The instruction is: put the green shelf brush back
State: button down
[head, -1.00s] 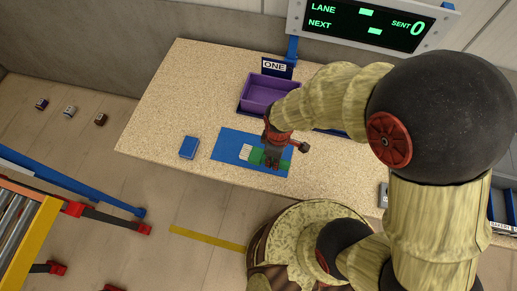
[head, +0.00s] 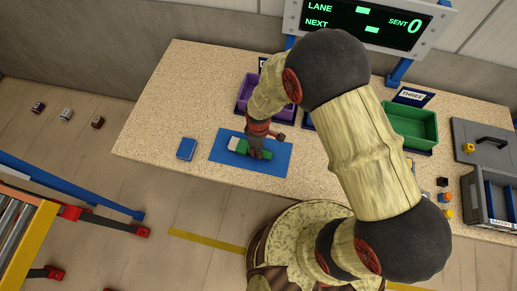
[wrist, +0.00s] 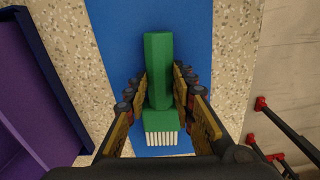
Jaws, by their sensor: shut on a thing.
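The green shelf brush (head: 240,146) is over the blue mat (head: 278,163) on the speckled table, with its pale bristles toward the left. In the wrist view the brush (wrist: 158,62) lies lengthwise between my fingers, handle away and white bristles near the palm. My gripper (head: 255,154) points down and is shut on the brush; its fingers show on both sides of it in the wrist view (wrist: 160,90). I cannot tell whether the brush touches the mat or hangs just above it.
A blue box (head: 187,149) sits left of the mat. A purple bin (head: 247,92) stands behind it, partly hidden by my arm. A green bin (head: 412,125) and a grey case (head: 480,140) stand to the right. The table's left part is clear.

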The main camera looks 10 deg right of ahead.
jog(key=shift+s+f, duration=0.15)
jog(key=shift+f, duration=0.05)
jog(key=c, duration=1.5)
grip_release()
